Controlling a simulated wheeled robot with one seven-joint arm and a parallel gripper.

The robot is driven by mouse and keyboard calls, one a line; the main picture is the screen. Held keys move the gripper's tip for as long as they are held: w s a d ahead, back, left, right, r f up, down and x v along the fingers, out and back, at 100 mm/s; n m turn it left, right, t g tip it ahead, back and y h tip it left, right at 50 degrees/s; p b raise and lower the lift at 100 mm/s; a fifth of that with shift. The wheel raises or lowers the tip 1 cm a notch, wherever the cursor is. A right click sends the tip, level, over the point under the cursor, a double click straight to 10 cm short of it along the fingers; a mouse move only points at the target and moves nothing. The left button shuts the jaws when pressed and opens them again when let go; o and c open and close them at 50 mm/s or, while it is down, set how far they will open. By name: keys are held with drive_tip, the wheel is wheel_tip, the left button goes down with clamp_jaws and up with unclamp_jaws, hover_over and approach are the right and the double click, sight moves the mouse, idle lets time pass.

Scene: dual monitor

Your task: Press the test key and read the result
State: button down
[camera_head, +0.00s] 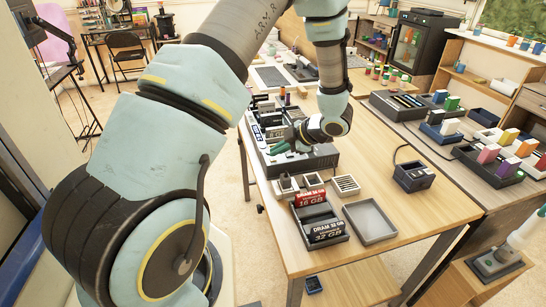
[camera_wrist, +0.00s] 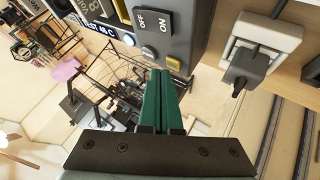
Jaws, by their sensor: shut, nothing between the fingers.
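My gripper (camera_wrist: 160,74) has green fingers pressed together with nothing between them. In the wrist view the fingertips point at the lower part of a grey panel (camera_wrist: 181,40), just left of a yellow square key (camera_wrist: 173,63). I cannot tell whether they touch the panel. The panel has a black switch plate (camera_wrist: 152,20) marked OFF and ON and a small round light button (camera_wrist: 128,39). A label (camera_wrist: 97,29) with "TEST" shows left of it. In the head view my gripper (camera_head: 279,147) is at the dark test device (camera_head: 320,158) on the wooden table; my arm partly covers it.
A plug in a white socket (camera_wrist: 262,48) is right of the panel. A small black box (camera_head: 413,176) stands on the right.

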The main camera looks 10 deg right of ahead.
sight(277, 160)
drive_tip(key=shift+r, duration=0.3)
wheel_tip(277, 160, up, 5)
drive_tip(key=p, duration=0.4)
drive_tip(key=shift+p, duration=0.4)
idle(0.4)
